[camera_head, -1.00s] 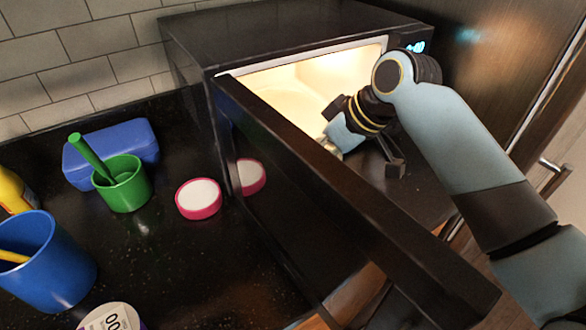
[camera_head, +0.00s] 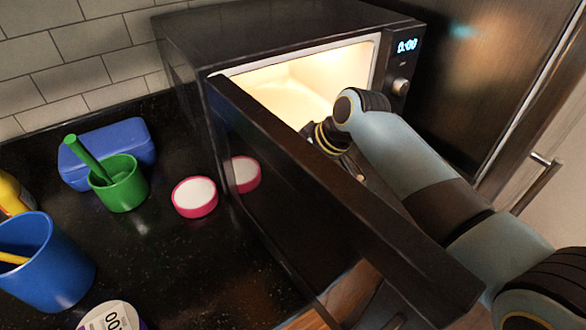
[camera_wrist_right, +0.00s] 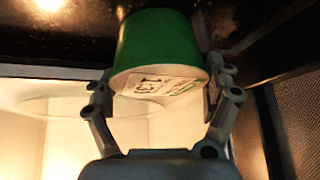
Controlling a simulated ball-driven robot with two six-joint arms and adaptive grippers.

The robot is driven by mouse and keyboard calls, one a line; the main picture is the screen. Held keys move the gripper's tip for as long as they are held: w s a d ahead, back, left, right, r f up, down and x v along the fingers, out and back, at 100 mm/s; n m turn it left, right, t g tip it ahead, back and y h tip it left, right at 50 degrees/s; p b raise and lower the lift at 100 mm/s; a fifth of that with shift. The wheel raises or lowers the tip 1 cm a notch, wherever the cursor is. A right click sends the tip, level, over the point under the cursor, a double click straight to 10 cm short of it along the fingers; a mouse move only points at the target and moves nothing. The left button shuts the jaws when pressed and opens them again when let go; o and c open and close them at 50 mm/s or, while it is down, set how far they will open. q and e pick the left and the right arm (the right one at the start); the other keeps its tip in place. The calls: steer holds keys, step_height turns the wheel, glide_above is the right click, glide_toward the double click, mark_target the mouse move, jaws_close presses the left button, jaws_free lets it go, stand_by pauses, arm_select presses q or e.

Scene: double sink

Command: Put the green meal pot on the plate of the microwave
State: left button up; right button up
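The green meal pot (camera_wrist_right: 158,42) shows in the right wrist view, with a printed label on it. My right gripper (camera_wrist_right: 165,65) is shut on it, one finger on each side. In the head view the open microwave door hides the pot and most of my right gripper (camera_head: 345,163), which is in front of the lit opening. The microwave (camera_head: 290,35) stands at the back. Its clear round plate (camera_wrist_right: 55,104) shows in the wrist view, left of and apart from the pot. My left gripper is in neither view.
The open door (camera_head: 330,180) juts toward me, left of my right arm. On the counter at left are a green cup with a green handle (camera_head: 122,188), a blue box (camera_head: 130,142), a pink-rimmed white lid (camera_head: 194,197) and a blue cup (camera_head: 50,270).

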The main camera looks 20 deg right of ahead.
steer(key=shift+o, duration=1.4)
steer(key=shift+r, duration=0.1)
